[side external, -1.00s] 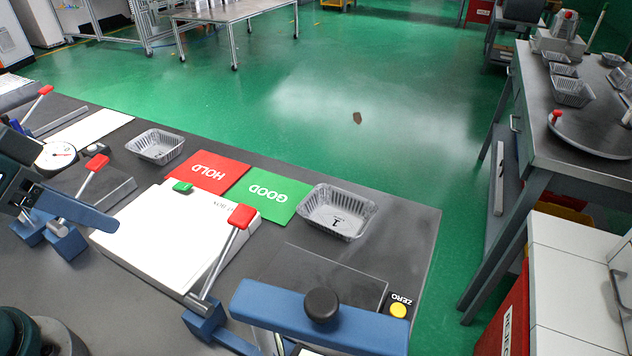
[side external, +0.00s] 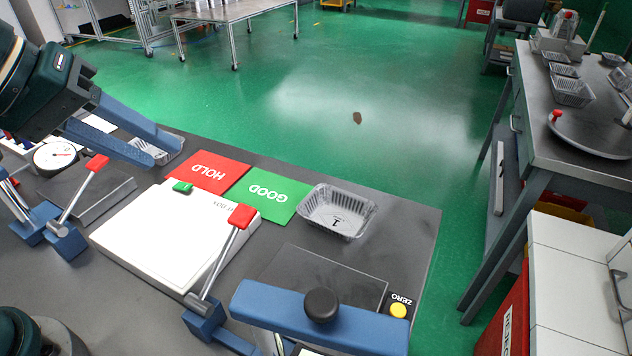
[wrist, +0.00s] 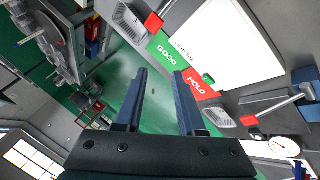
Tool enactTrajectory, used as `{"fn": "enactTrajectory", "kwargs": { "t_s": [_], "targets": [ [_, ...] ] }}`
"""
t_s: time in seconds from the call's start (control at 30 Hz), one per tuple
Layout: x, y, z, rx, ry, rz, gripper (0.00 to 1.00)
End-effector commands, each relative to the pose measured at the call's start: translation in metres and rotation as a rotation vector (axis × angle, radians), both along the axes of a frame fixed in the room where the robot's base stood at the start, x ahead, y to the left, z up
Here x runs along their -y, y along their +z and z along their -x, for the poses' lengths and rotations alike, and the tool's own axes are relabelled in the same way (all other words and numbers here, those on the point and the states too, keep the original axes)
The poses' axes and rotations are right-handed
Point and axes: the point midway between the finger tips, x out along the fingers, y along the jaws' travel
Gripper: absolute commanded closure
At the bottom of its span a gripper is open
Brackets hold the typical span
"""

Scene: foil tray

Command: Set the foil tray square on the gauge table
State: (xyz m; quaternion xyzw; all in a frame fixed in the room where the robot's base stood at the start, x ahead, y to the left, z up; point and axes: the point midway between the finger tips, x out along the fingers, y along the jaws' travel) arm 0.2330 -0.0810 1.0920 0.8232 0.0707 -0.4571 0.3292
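One silver foil tray (side external: 172,146) sits at the back left edge of the bench, partly hidden behind my fingers; in the wrist view it (wrist: 219,118) shows to the right of the right finger. Another foil tray (side external: 337,212), with a dark mark in it, sits right of the green GOOD card; it also shows in the wrist view (wrist: 129,21). My gripper (side external: 170,150) is open, its two blue fingers apart with nothing seen between them. A round dial gauge (side external: 55,156) stands at the left by a dark plate (side external: 108,200); I cannot tell which surface is the gauge table.
Red HOLD (side external: 208,172) and green GOOD (side external: 268,195) cards lie behind a white box (side external: 165,236). Red-handled levers (side external: 240,217) stand along the bench. A blue bar with a black knob (side external: 321,304) is in front, near a yellow ZERO button (side external: 398,310).

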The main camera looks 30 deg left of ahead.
Motion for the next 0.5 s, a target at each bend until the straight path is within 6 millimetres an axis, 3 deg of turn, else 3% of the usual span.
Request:
{"fn": "enactTrajectory", "kwargs": {
  "t_s": [0.27,0.5],
  "targets": [
    [0.037,-0.004,-0.077,-0.146,0.273,0.348,0.61],
    [0.068,-0.049,-0.133,-0.321,0.489,0.547,0.61]
  ]
}}
